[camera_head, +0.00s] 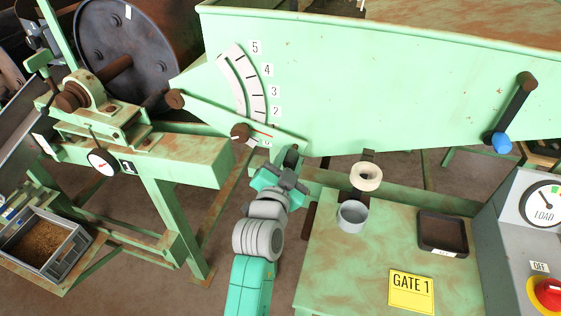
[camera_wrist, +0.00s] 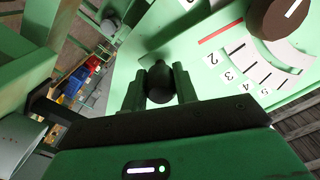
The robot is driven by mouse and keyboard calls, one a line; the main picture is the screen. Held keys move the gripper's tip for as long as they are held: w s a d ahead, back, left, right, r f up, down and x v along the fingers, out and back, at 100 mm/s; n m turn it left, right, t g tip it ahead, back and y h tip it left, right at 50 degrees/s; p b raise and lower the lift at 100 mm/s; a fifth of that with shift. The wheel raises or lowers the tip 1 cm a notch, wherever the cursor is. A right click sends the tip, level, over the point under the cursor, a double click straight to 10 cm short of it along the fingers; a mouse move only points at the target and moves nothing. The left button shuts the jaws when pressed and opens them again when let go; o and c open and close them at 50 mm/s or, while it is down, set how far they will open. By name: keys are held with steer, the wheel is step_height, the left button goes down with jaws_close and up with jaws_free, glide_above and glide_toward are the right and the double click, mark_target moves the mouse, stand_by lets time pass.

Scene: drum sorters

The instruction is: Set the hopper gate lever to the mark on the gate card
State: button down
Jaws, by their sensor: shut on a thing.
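The gate lever (camera_head: 215,120) is a long green bar on the hopper side, sloping down to the right, with a brown pivot hub (camera_head: 240,132) and a red pointer line. The white arc scale (camera_head: 240,80) shows 2 to 5; the lower labels are mostly covered. The red line lies below the 2 mark. My gripper (camera_head: 289,168) is at the lever's lower right end. In the wrist view its fingers (camera_wrist: 159,88) are shut around the dark round lever knob (camera_wrist: 159,80). The yellow gate card (camera_head: 411,290) reads "GATE 1" and lies on the bench.
A blue-knobbed crank (camera_head: 500,140) hangs on the hopper. A green frame stands left.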

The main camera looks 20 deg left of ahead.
stand_by(0.3)
steer(key=c, duration=1.1)
jaws_free()
steer(key=shift+s, duration=0.1)
steer(key=s, duration=0.2)
steer(key=s+p, duration=0.1)
steer(key=s, duration=0.4)
steer(key=shift+s+d, duration=0.25)
steer(key=shift+s, duration=0.05)
